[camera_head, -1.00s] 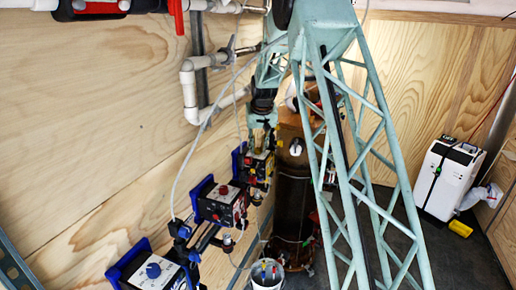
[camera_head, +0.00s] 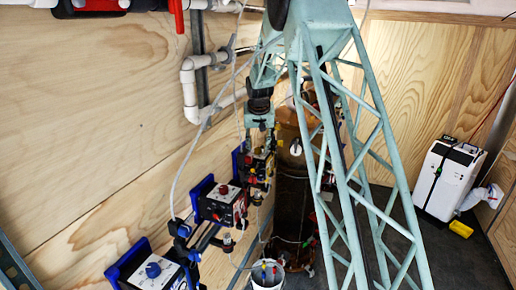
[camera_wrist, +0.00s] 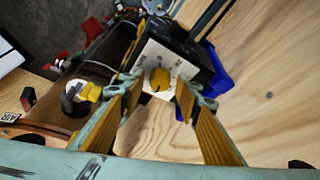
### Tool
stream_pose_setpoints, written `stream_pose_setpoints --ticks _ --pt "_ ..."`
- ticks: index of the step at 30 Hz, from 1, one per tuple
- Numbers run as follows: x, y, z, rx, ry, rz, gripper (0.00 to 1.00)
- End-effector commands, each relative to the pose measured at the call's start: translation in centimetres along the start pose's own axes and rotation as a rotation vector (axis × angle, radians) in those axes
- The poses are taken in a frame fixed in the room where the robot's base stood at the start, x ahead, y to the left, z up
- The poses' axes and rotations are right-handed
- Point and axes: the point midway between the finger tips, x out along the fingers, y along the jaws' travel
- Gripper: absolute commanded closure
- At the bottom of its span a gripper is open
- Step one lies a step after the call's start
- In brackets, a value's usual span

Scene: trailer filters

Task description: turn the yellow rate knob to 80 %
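The yellow rate knob (camera_wrist: 160,79) sits on the pale front panel of a black box in the wrist view. My gripper (camera_wrist: 160,89) is open, with one wooden-coloured finger on each side of the knob in the picture. The knob shows between the fingertips, and I see no clear contact. How far the tips are from the panel I cannot tell. The knob's scale marks are too small to read.
A box with a red knob (camera_head: 223,191) and one with a blue knob (camera_head: 153,270) stand nearer along the wall. A brown column (camera_head: 292,205) stands close to the right of the yellow box. A white bucket (camera_head: 267,275) is below. A hose (camera_head: 190,160) hangs by the wall.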

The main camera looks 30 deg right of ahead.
Motion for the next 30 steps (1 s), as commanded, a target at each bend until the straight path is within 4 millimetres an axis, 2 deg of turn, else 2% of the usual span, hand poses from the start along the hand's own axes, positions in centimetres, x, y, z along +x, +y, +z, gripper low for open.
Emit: stream_pose_setpoints --ticks 11,17,23,30 --pt "-0.1 0.0 -0.1 0.000 0.001 0.000 0.68" --pt "-0.8 0.0 -0.1 0.000 0.002 0.000 0.68" --pt "-2.6 0.0 -0.1 0.000 0.002 0.000 0.68" --pt "-5.5 0.0 -0.1 0.000 0.003 0.000 0.68"
